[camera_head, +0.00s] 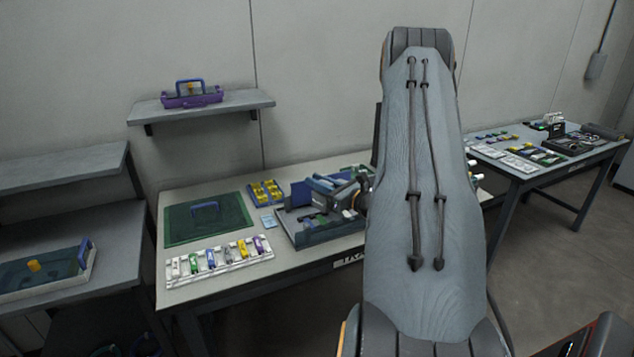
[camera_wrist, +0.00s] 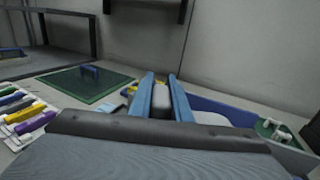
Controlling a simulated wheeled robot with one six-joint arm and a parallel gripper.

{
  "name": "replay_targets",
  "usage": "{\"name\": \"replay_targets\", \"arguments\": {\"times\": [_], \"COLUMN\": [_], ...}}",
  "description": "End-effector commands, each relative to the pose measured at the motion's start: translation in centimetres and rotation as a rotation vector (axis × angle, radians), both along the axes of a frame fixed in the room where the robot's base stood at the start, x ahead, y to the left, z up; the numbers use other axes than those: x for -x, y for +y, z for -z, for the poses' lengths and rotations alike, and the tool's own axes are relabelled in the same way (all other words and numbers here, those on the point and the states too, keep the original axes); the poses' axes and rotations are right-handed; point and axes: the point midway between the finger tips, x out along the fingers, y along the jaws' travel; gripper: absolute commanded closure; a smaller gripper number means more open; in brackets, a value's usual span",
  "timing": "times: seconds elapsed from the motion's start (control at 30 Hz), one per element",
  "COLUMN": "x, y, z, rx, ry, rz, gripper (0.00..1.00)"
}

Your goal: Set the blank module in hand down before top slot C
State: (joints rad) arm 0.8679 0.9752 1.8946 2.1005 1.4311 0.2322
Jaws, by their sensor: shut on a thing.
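In the wrist view, my gripper's (camera_wrist: 162,84) two blue fingers are closed on a grey block, the blank module (camera_wrist: 161,101). The module sits between the fingers, its lower part hidden by the dark wrist edge. The fingers point toward the back of the table and the wall. In the head view my arm hides most of the work area, and I cannot make out the module there. A blue-walled tray (camera_head: 322,239) holding equipment stands on the middle table beside my arm; its blue wall (camera_wrist: 225,107) shows in the wrist view. I cannot identify top slot C in either view.
A white rack (camera_head: 222,264) with several coloured modules lies at the table's front left. Behind it is a green mat (camera_head: 183,226) with a blue handle (camera_head: 205,207). A shelf (camera_head: 238,101) hangs on the wall above.

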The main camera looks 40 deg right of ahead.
Motion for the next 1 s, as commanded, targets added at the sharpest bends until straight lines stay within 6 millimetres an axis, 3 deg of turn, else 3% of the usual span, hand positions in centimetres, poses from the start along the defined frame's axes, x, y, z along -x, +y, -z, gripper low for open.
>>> {"name": "replay_targets", "arguments": {"times": [0.4,0.43,0.53,1.0], "x": [0.0,0.0,0.0,0.1], "y": [0.0,0.0,0.0,0.0], "z": [1.0,1.0,1.0,0.0], "rx": [0.0,-0.001,0.0,0.0], "ry": [0.0,0.0,0.0,0.0], "rz": [0.0,0.0,0.0,0.0], "gripper": [1.0,0.81,0.65,0.64]}}
